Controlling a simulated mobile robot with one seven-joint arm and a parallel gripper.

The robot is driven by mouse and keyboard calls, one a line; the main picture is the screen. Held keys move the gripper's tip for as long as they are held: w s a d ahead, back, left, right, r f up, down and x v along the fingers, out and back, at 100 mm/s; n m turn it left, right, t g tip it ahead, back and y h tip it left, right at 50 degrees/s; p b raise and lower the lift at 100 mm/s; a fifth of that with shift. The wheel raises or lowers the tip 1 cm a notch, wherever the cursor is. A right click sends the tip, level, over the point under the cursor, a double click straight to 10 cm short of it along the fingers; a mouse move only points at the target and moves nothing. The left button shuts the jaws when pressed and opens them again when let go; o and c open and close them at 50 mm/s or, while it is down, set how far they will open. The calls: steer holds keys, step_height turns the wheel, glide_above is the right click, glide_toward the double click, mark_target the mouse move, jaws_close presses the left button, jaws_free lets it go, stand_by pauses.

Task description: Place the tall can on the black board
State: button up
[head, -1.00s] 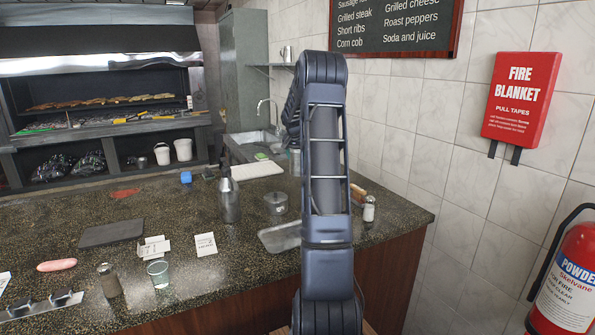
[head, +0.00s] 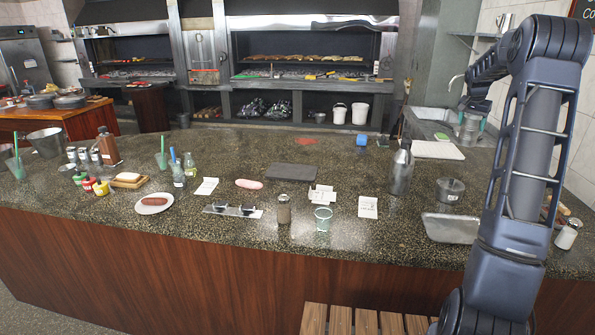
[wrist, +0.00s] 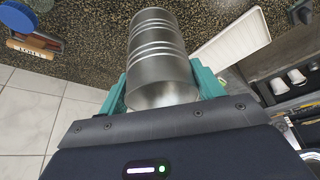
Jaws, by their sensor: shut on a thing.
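The tall can is a plain ribbed silver metal cylinder (wrist: 158,50), held between the teal fingers of my gripper (wrist: 160,86) in the wrist view. In the head view the can (head: 467,133) is at the right, above the counter near the sink, with my gripper (head: 471,117) around it. The black board (head: 293,172) is a flat dark rectangle lying on the middle of the counter, well to the left of the can. Its top is bare.
A dark steel bottle (head: 400,168) and a round metal pot (head: 450,190) stand between board and arm. A white cutting board (head: 434,149) lies behind.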

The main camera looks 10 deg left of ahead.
steer(key=w+a+n+y, duration=0.1)
steer(key=w+a+n, duration=0.25)
steer(key=a, duration=1.45)
steer(key=w+a+n+y, duration=0.15)
steer(key=w+a, duration=0.35)
steer(key=a, duration=1.3)
steer(key=s+a+r+n+y, duration=0.15)
steer(key=s+a, duration=0.35)
steer(key=a, duration=1.4)
steer(key=s+a+n, duration=0.3)
steer(key=s+a, duration=0.1)
steer(key=a, duration=1.5)
steer(key=shift+t, duration=0.4)
step_height(320, 180, down, 20)
steer(key=shift+f, duration=0.15)
steer(key=shift+f, duration=0.15)
steer(key=o, duration=1)
